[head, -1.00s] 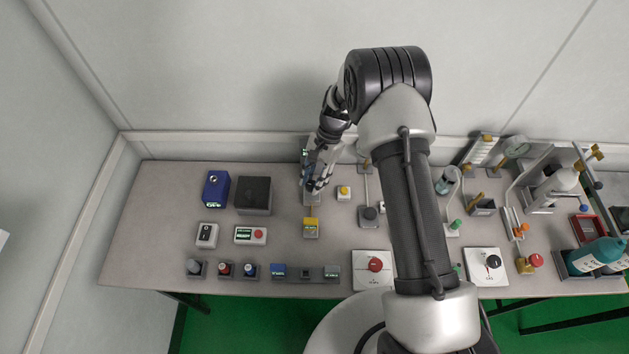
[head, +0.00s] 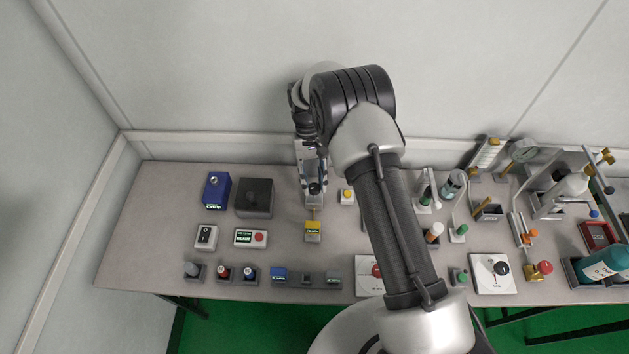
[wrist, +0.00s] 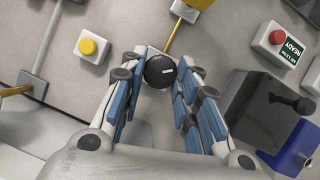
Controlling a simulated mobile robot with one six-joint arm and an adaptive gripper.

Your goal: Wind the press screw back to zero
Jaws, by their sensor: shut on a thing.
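A round black knob (wrist: 160,71) with a small white mark sits between my fingertips in the wrist view. It also shows at the front of a narrow grey stand in the head view (head: 314,188). I take it for the press screw's knob. My gripper (wrist: 162,78), with blue-padded fingers, is shut on it from both sides; in the head view my gripper (head: 313,176) reaches down from the back. No screw reading is legible, and my fingers hide the stand.
A yellow button box (head: 347,196) stands close on the right. A dark grey box (head: 254,197) and a blue tester (head: 215,190) stand to the left. A READY box with a red button (head: 251,237) lies front left. My arm covers part of the table's middle.

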